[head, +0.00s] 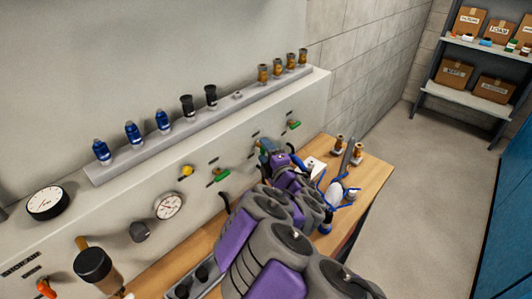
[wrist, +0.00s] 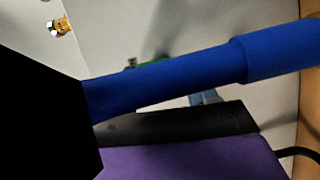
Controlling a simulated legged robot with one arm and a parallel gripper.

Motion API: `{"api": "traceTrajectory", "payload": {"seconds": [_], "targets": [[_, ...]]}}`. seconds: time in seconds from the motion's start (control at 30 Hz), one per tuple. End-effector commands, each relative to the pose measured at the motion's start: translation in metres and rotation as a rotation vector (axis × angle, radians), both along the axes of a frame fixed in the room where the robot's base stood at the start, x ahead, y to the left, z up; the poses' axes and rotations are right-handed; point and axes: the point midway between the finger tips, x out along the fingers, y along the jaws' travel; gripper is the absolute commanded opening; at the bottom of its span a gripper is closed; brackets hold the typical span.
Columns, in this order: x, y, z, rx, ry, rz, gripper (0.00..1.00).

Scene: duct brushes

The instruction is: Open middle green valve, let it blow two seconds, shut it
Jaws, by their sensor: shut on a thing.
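Three green valves sit along the sloped wall panel. The left green valve (head: 220,175) and the right green valve (head: 293,124) show clearly in the head view. My gripper (head: 265,152) is at the panel between them, at the place of the middle green valve. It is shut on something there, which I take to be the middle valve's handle. The gripper hides that valve, so its angle cannot be read. In the wrist view a blue rod and dark parts block the grip; a sliver of a green valve (wrist: 155,62) shows behind the rod.
A yellow knob (head: 187,171) and a round gauge (head: 168,206) are left of the valves. Blue, black and brass fittings line the ledge (head: 150,158) above. The wooden bench (head: 372,178) below holds brass fittings (head: 338,146) and a blue-and-white item (head: 335,192). Open floor lies right.

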Motion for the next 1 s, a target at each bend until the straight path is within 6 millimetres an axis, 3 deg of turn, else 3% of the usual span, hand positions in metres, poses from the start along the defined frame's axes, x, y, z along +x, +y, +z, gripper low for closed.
{"api": "traceTrajectory", "payload": {"seconds": [0.7,0.73,1.0], "targets": [[-0.0009,0.0018,-0.0066,-0.055,-0.053,0.006,0.27],[-0.0009,0.0018,-0.0067,-0.055,-0.053,0.006,0.58],[-0.0007,0.0011,-0.0046,-0.052,-0.056,0.004,0.83]]}}
